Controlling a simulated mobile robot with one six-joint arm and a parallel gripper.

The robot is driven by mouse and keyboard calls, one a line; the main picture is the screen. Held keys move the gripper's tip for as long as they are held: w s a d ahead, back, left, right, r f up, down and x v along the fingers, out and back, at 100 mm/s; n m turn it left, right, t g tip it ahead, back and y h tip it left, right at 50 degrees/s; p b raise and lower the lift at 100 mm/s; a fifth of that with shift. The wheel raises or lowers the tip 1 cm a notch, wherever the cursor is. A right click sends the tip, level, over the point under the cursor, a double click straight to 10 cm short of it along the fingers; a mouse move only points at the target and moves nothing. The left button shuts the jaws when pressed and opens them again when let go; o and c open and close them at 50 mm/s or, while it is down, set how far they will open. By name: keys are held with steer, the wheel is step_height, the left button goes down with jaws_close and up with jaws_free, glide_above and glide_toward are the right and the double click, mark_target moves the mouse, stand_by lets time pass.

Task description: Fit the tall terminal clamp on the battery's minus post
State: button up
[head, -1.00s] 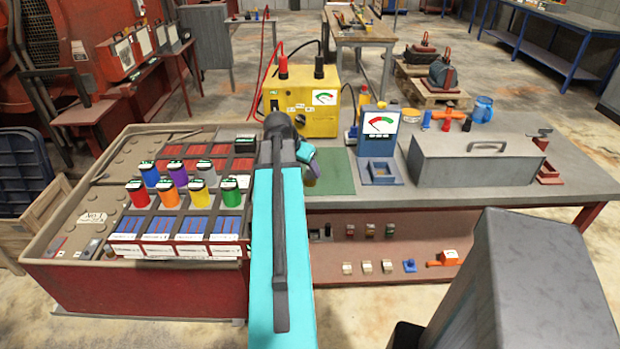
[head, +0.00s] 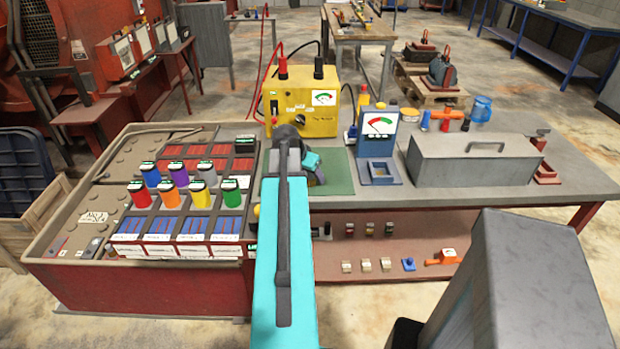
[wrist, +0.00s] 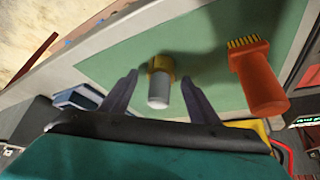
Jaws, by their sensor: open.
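My gripper (wrist: 160,77) is open above the green mat in the wrist view. Between and just beyond its fingers is a small upright-looking piece (wrist: 160,82) with a light grey cylinder and a yellow collar; the fingers show apart from it. I cannot tell for sure whether it is the tall terminal clamp. In the head view my gripper's wrist (head: 312,165) is over the mat, and the fingertips are hidden. I cannot pick out the battery's minus post with certainty.
An orange-handled brush with yellow bristles (wrist: 258,78) lies right of my gripper on the green mat (wrist: 205,55). A yellow meter box (head: 300,115) stands behind, a blue gauge stand (head: 380,135) to the right. A grey toolbox (head: 475,160) and a red-sided tray (head: 150,280) flank the mat.

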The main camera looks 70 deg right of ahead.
steer(key=shift+c, duration=0.3)
steer(key=c, duration=1.2)
steer(key=shift+r, duration=0.15)
steer(key=shift+r+b, duration=0.95)
steer(key=shift+r, duration=3.95)
